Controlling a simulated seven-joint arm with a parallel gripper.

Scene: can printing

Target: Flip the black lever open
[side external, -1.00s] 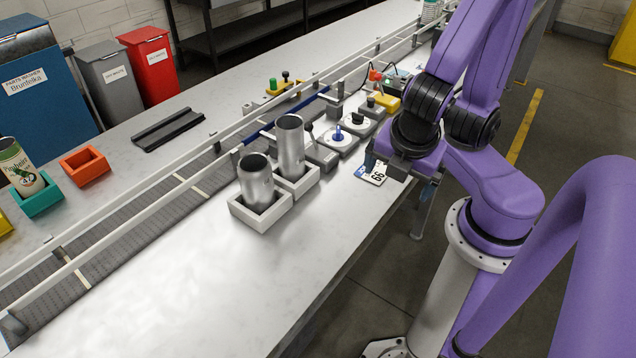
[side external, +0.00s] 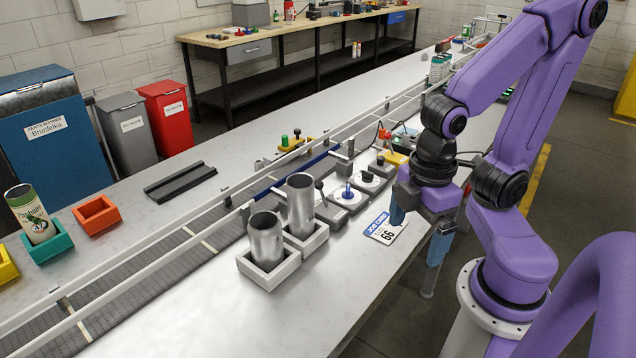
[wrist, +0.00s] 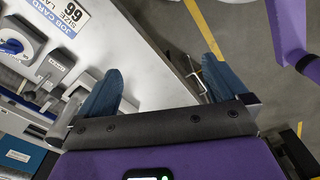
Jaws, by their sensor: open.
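A black-knobbed lever (side external: 320,187) stands up from a small grey box beside the two metal cans in the side view. A similar station has a black knob (side external: 368,176) farther along; I cannot tell its exact type. My gripper (side external: 415,242) points down at the table's right edge, to the right of the lever and apart from it. Its two blue fingers are spread and empty. In the wrist view, the open gripper (wrist: 160,68) is over the table edge and floor, with the grey stations at the left. I cannot clearly make out the lever's knob there.
Two metal cans (side external: 265,238) (side external: 301,205) stand in white holders between the lever and the near table. A job card (side external: 385,229) lies beside my gripper. A blue knob (side external: 347,193) stands on the neighbouring station. The conveyor rail (side external: 200,233) runs behind. The near table is clear.

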